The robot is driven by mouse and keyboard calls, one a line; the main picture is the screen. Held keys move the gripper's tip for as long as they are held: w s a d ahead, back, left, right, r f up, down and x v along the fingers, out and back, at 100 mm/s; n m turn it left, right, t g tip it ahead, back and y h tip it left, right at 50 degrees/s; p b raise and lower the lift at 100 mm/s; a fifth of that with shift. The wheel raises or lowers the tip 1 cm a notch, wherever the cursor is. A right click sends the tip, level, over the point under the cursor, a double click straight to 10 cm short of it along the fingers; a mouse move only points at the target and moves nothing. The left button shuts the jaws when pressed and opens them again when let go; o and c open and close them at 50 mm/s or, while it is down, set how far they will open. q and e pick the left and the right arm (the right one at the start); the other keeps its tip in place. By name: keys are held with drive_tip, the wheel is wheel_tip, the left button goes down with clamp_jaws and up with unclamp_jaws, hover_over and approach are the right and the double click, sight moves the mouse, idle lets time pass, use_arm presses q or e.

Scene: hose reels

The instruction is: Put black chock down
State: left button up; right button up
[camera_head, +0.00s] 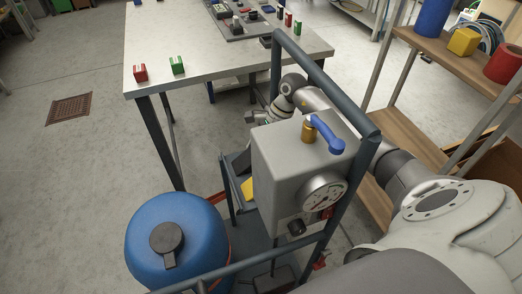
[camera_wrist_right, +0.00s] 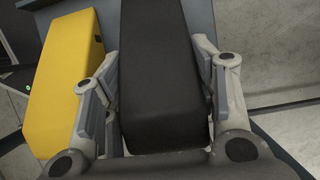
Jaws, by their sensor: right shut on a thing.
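The black chock (camera_wrist_right: 160,80) is a long dark block between the two fingers of my right gripper (camera_wrist_right: 160,105) in the right wrist view. The gripper is shut on it, with a finger on each long side. Beside it on the left lies a yellow chock (camera_wrist_right: 62,85), apart from the black one. A bit of the yellow chock (camera_head: 248,189) shows below. My left gripper is not in view.
A cart with a dark tube frame (camera_head: 325,85) carries the grey box (camera_head: 285,165), with a blue-handled valve (camera_head: 327,135) and gauge (camera_head: 323,193). A blue tank (camera_head: 190,225) stands at its left. A white table (camera_head: 220,60) is behind; wooden shelves (camera_head: 415,145) stand right.

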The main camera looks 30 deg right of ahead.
drive_tip(key=o, duration=1)
drive_tip(key=shift+f, duration=0.1)
drive_tip(key=shift+o, duration=0.2)
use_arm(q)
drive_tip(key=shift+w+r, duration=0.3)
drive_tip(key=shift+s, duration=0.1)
